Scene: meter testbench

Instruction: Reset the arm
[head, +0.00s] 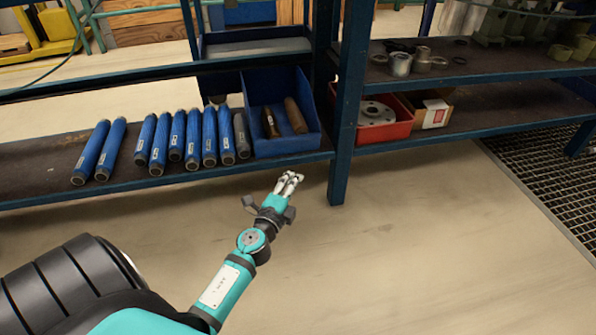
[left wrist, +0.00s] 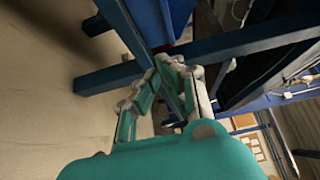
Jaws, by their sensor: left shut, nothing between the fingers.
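My left arm reaches in from the lower left in the head view, teal and grey. My right gripper is not in view.
A blue-framed shelf (head: 342,120) crosses the view. Its lower board holds several blue cylinders (head: 160,144), a blue bin (head: 286,145) with dark bottle-like items, and a red bin (head: 392,133). Metal rings (head: 400,64) sit higher up at right. The floor in front is clear.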

